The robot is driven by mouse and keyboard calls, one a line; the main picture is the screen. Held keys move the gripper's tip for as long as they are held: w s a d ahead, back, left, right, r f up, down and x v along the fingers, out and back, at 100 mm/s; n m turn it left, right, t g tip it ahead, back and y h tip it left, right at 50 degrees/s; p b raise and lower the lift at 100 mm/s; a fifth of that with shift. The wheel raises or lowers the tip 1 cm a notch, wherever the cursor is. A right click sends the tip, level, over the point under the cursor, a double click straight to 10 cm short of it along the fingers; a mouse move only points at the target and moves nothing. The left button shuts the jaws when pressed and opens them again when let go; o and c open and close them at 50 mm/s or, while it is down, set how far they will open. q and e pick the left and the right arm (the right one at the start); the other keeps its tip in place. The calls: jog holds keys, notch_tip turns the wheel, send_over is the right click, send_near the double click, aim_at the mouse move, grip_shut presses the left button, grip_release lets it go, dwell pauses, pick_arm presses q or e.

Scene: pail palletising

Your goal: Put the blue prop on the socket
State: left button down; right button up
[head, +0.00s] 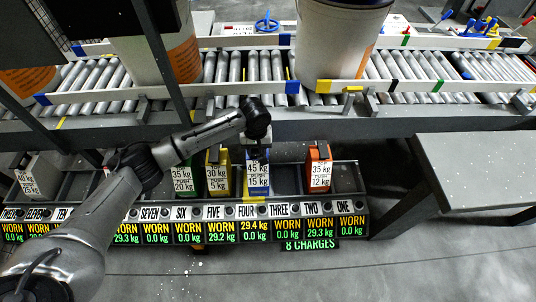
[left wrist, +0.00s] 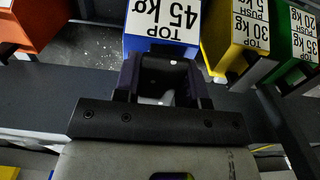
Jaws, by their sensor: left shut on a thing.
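The blue prop (head: 258,191) has a white label reading 45 kg and 15 kg. It stands in the rack (head: 343,180), behind the FOUR sign, between the yellow and orange props. In the left wrist view the blue prop (left wrist: 160,45) is right at the fingers. My left gripper (head: 257,152) comes down on its upper end and is shut on it. The fingers partly hide where they grip. I cannot tell whether the prop's foot is seated. Which socket the task means is not marked. My right gripper is not in view.
A yellow prop (head: 217,178), a green prop (head: 184,180) and an orange prop (head: 318,170) stand nearby in the rack. Behind runs a roller conveyor (head: 270,67) with large white pails (head: 340,40). A grey table (head: 480,165) is at right.

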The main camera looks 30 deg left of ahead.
pick_arm(q)
jog(key=shift+w+a+f+b, duration=0.1)
jog(key=shift+a+f+b, duration=0.25)
jog(key=shift+a, duration=0.4)
jog(key=shift+w+a+f+b, duration=0.1)
jog(key=shift+a+f, duration=0.3)
jog(key=shift+a, duration=0.35)
jog(key=shift+f+b, duration=0.45)
jog(key=shift+f, duration=0.25)
notch_tip(320, 180, down, 3)
jog(key=shift+s+r+b, duration=0.1)
jog(key=shift+r+b, duration=0.05)
jog(key=shift+b, duration=0.5)
jog(key=c, duration=1.1)
grip_release()
jog(key=shift+f, duration=0.25)
jog(key=o, duration=0.4)
